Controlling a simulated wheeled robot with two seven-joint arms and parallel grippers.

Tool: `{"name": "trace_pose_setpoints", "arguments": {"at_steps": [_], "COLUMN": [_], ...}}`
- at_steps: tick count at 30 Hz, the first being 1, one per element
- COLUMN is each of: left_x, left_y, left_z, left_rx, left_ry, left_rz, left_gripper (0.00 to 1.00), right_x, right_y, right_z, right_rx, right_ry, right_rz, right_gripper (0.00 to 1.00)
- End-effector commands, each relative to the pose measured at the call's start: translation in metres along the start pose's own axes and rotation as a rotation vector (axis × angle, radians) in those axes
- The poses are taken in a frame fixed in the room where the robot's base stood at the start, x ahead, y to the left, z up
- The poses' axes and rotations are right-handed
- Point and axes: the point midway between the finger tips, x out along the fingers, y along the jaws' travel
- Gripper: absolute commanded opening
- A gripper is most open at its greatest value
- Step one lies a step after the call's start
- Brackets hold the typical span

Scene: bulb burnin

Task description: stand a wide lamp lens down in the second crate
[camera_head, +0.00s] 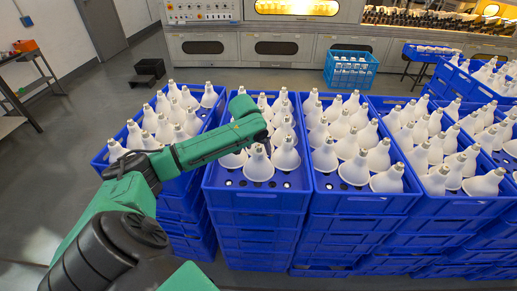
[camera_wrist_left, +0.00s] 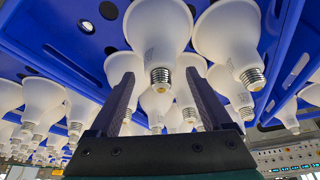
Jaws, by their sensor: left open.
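The second crate (camera_head: 258,200) from the left is blue and holds several white wide lamps standing lens down with their metal caps up. A wide lamp (camera_head: 258,168) stands near its front, with another lamp (camera_head: 286,155) to its right. My left gripper (camera_head: 266,144) is over this crate, close to these caps. In the left wrist view, which appears upside down, the open fingers (camera_wrist_left: 158,80) show on either side of a lamp's cap, with the white lamp (camera_wrist_left: 158,28) beyond. I cannot tell whether they touch it. My right gripper is not in view.
Blue crates of lamps stand on the left (camera_head: 178,185) and right (camera_head: 350,203). The second crate's front edge has bare floor with holes. Another blue crate (camera_head: 335,72) stands behind on the floor. A lit machine (camera_head: 255,48) lines the back.

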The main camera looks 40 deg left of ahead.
Motion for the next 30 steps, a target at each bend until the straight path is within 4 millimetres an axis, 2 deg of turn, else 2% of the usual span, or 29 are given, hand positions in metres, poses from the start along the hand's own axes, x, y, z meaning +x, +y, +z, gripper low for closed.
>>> {"name": "trace_pose_setpoints", "arguments": {"at_steps": [9,12,17,30], "left_x": [-0.081,-0.099,-0.110,-0.109], "left_y": [0.000,0.000,0.001,0.000], "left_z": [0.000,-0.001,0.000,0.000], "left_rx": [0.004,0.002,0.002,0.001], "left_ry": [0.003,0.003,0.001,0.000], "left_rz": [-0.003,-0.002,-0.001,0.000], "left_gripper": [0.82,0.82,0.82,0.82], "right_x": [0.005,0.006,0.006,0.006], "right_y": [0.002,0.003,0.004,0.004], "right_z": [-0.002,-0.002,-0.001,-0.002], "right_rx": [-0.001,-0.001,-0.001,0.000], "right_ry": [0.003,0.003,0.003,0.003], "right_rz": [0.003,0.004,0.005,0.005], "right_gripper": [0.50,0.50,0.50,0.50]}}
